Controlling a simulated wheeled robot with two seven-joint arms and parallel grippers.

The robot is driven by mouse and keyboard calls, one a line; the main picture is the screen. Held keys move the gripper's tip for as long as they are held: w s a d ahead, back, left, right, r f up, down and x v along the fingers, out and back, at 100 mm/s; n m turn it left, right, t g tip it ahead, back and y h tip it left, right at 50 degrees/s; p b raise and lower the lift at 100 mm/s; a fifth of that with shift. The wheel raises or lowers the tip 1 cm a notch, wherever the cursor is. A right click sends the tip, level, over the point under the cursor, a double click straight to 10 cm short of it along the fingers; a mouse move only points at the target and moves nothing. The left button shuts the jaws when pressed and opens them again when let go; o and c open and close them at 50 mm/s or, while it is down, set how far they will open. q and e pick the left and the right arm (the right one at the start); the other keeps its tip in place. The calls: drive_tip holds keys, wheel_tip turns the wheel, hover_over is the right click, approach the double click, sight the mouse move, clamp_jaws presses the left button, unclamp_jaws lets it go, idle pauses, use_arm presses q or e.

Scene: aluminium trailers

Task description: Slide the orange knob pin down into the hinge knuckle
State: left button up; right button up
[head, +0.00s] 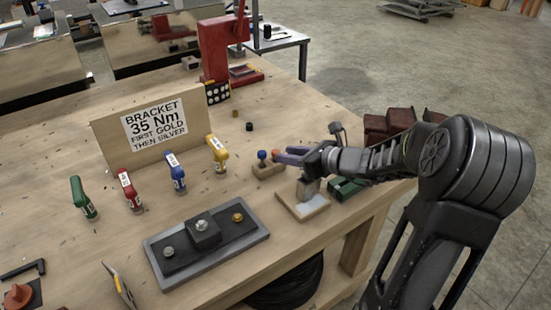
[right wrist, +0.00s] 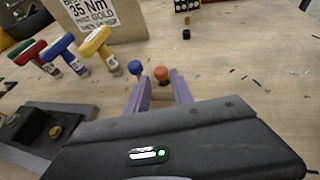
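The orange knob pin (right wrist: 161,73) stands upright beside a blue knob pin (right wrist: 135,68) in the right wrist view. In the head view the blue knob (head: 262,155) stands in a small wooden block (head: 267,170); the orange knob is mostly hidden by my fingers. My right gripper (head: 282,155) reaches in from the right at knob height. In the right wrist view its purple fingers (right wrist: 160,84) are apart, with the orange knob between or just beyond their tips. A pale board with a grey block (head: 309,189), perhaps the hinge, sits below my right wrist. My left gripper is out of view.
Red, blue, green and yellow-handled drivers (head: 219,154) stand left of the wooden block. A grey tray (head: 163,277) with a dark bracket is in front. A sign board (head: 110,142) stands behind. A green bin (head: 345,190) and brown-red bins (head: 376,127) sit right.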

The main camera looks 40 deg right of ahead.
sight(276, 151)
drive_tip(key=b+x, duration=0.1)
drive_tip(key=x, duration=0.4)
drive_tip(key=shift+w, duration=0.15)
drive_tip(key=shift+r, duration=0.1)
drive_tip(key=shift+c, duration=0.6)
clamp_jaws()
